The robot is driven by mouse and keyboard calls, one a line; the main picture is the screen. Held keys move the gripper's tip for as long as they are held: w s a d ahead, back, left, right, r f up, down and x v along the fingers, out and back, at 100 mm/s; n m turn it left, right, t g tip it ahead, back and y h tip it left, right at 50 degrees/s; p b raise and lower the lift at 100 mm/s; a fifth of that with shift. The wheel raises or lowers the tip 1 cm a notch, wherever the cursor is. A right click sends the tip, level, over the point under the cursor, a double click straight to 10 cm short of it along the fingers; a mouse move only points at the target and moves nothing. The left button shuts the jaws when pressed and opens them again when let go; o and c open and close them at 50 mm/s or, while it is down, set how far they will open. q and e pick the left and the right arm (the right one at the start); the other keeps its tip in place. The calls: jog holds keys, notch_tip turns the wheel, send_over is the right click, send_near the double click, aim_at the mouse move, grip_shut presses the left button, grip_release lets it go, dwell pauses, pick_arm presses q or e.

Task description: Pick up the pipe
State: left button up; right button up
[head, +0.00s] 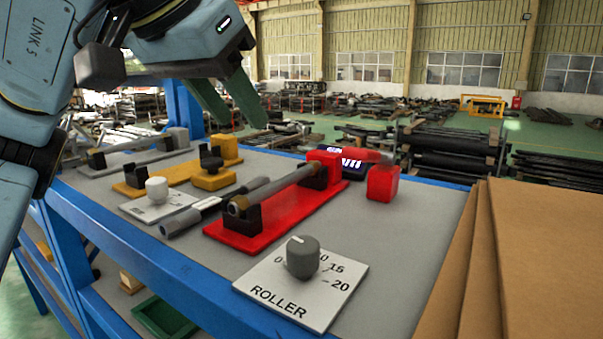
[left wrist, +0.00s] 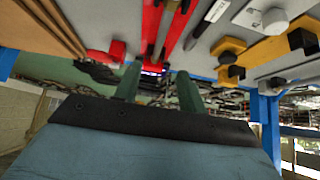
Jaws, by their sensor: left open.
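A grey-brown metal pipe (head: 277,186) lies across the two black cradles of a red stand (head: 235,235) on the bench. The pipe's near end shows an open mouth. My left gripper (head: 244,122) comes in from the upper left with its two green fingers apart and empty. It is above and behind the stand, clear of the pipe. In the left wrist view the fingers (left wrist: 158,85) are spread, and the red stand (left wrist: 150,22) shows beyond them at the top. My right gripper is not in view.
A grey handled tool (head: 188,219) lies beside the red stand. Yellow (head: 226,147) and grey stands are to the left. A red block (head: 382,184) and a ROLLER dial plate (head: 325,310) sit to the right. Cardboard (head: 550,260) rises at the bench's right end.

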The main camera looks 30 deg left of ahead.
aim_at(281, 179)
pick_arm(q)
jog(key=shift+w+d+f+b, duration=0.1)
jog(key=shift+w+f+b, duration=0.1)
jog(key=shift+f, duration=0.4)
jog(key=shift+w+f+b, duration=0.1)
jog(key=shift+w+f, duration=0.05)
jog(key=shift+f, duration=0.4)
jog(key=x, duration=0.4)
jog(key=shift+w, duration=0.15)
jog(key=shift+w+f, duration=0.35)
jog(key=shift+f, duration=0.05)
jog(key=shift+w+f, duration=0.2)
jog(key=shift+f, duration=0.1)
jog(key=p+x, duration=0.1)
jog(key=x, duration=0.3)
jog(key=shift+w, duration=0.2)
jog(key=shift+c, duration=0.7)
grip_shut()
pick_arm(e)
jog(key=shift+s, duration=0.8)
